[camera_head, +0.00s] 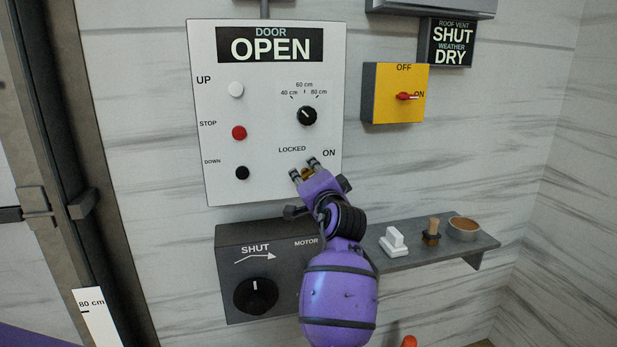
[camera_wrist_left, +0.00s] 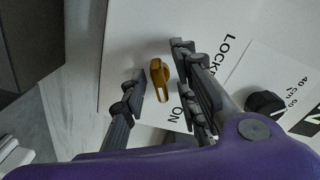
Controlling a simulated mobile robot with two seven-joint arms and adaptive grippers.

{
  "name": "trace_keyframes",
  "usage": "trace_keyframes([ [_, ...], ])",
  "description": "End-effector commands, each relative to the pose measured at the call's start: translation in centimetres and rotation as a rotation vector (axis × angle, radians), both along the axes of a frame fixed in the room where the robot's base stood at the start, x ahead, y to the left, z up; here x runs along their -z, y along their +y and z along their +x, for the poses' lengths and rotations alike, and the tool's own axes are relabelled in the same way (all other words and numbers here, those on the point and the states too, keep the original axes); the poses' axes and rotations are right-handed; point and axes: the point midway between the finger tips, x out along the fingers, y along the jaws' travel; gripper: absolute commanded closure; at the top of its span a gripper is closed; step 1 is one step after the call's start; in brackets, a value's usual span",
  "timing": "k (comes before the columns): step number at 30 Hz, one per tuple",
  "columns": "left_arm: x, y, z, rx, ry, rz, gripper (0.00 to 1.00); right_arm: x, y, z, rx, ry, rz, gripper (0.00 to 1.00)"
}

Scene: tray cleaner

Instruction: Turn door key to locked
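The brass door key (camera_wrist_left: 160,78) sticks out of the white door panel (camera_head: 222,120), low on its right side. The words LOCKED and ON are printed near it. In the head view only a bit of the key shows between my left fingertips. In the wrist view its long part points down the picture, towards the side where ON is printed. My left gripper (camera_head: 305,169) is open at the panel, with its fingers on either side of the key; it also shows in the left wrist view (camera_wrist_left: 161,80). Gaps show between the fingers and the key. My right gripper is not in view.
The panel's black height knob (camera_head: 307,115) and its buttons are clear of the gripper. A dark motor box (camera_head: 228,262) sits below, partly behind my arm. A yellow switch box (camera_head: 381,108) is at right. A shelf (camera_head: 455,250) holds small items at lower right.

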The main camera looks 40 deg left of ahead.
Motion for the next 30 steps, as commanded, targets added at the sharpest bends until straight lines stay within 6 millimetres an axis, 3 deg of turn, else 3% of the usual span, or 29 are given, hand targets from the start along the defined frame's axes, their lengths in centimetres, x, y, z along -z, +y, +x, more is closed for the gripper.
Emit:
trace_keyframes([
  [1,-0.01,-0.02,-0.01,0.0,0.0,0.0,0.73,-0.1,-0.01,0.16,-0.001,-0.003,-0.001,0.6],
  [7,-0.04,-0.04,-0.02,0.0,-0.001,0.001,0.99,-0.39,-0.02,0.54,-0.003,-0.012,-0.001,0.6],
  [20,-0.24,0.02,-0.06,-0.001,-0.042,-0.029,1.0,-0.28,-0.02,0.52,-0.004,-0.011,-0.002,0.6],
  [30,-0.29,0.03,-0.08,0.0,-0.226,-0.184,1.0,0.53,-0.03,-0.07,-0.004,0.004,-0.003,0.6],
])
